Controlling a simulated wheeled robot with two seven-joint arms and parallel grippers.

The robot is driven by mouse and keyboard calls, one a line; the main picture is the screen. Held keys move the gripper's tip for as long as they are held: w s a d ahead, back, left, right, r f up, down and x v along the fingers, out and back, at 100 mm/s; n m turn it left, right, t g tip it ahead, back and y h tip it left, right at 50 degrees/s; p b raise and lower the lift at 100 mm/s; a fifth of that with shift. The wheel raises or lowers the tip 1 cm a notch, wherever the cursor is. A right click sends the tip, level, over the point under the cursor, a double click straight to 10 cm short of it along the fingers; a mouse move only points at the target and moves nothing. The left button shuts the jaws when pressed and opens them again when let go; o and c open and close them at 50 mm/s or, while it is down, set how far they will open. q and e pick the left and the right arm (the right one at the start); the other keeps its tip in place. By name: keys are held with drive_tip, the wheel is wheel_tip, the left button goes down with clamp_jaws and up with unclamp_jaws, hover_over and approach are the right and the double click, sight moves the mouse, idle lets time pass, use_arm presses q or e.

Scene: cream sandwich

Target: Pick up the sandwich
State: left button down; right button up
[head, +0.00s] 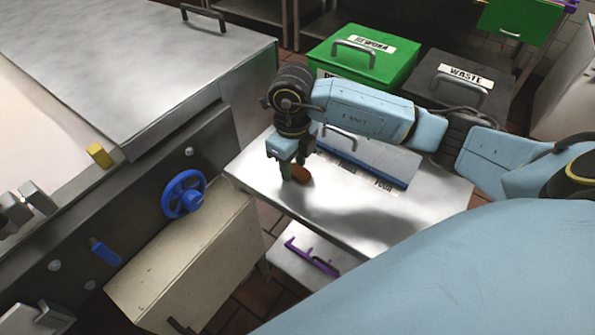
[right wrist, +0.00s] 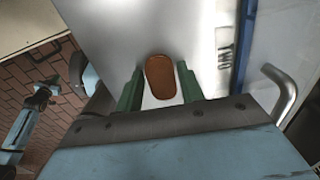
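The sandwich (right wrist: 160,77) is a brown, rounded oblong on the metal table (head: 400,212). In the head view the sandwich (head: 301,174) shows beside the fingers at the table's left part, partly hidden by my gripper. My right gripper (head: 287,172) points down at it. In the right wrist view the right gripper (right wrist: 159,88) has its two green fingers apart, one on each side of the sandwich, with gaps visible. The left gripper does not show clearly in the head view; grey metal parts at the left edge cannot be told for sure.
A green bin (head: 365,60) and a grey WASTE bin (head: 460,80) stand behind. A machine with a blue wheel (head: 183,194) is at the left. The table's front right is clear.

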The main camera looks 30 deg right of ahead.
drive_tip(key=c, duration=0.5)
drive_tip(key=shift+c, duration=0.2)
